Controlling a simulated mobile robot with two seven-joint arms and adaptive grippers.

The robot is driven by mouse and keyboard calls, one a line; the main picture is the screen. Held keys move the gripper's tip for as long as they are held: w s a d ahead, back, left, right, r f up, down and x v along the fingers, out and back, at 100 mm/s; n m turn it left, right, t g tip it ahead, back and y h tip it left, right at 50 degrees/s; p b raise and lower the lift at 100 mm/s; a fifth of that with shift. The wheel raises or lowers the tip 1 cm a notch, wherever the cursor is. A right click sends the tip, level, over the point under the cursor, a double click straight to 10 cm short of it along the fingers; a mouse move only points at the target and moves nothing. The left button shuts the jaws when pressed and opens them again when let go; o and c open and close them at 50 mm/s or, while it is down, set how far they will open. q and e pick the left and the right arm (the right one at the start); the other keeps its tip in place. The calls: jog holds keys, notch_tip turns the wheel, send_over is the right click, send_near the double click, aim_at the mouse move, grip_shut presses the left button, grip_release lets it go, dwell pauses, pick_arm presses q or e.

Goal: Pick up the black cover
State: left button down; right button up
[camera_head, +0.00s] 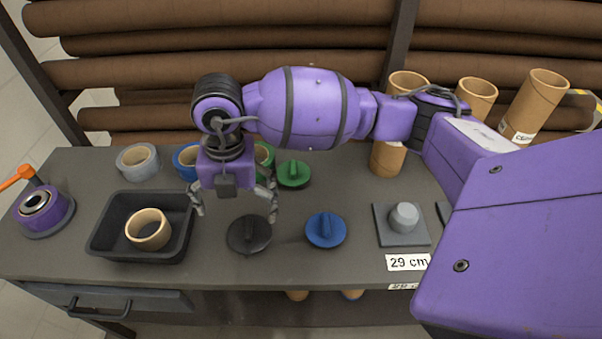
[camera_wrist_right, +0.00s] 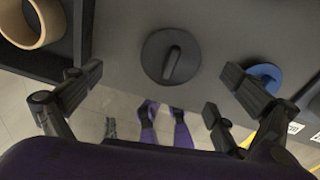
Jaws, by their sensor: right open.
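The black cover (camera_head: 249,235) is a round dark disc with a raised grip bar, lying on the grey table top. It also shows in the right wrist view (camera_wrist_right: 171,56), ahead of and between the spread fingers. My right gripper (camera_head: 236,212) is open and empty, above the table and just behind and left of the cover in the head view. In the right wrist view the right gripper (camera_wrist_right: 160,85) has a finger on each side, with the cover apart from both. My left gripper is not in view.
A black tray (camera_head: 100,238) holding a cardboard ring (camera_head: 148,229) stands left of the cover. A blue cover (camera_head: 326,230) lies to the right and a green cover (camera_head: 293,174) behind. Tape rolls (camera_head: 137,161) and cardboard tubes (camera_head: 387,158) stand farther back.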

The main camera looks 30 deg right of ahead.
aim_at(246, 226)
jog(key=shift+d+m+h, duration=0.3)
jog(key=shift+d+m, duration=0.2)
jog(key=shift+d, duration=0.15)
jog(key=shift+s+a+f, duration=0.1)
jog(key=shift+s+a, duration=0.1)
jog(key=shift+s, duration=0.1)
notch_tip(246, 226, down, 7)
jog(key=shift+s+a+f, duration=0.1)
jog(key=shift+a+f, duration=0.05)
jog(key=shift+f, duration=0.05)
jog(key=shift+r, duration=0.1)
jog(key=c, duration=1.2)
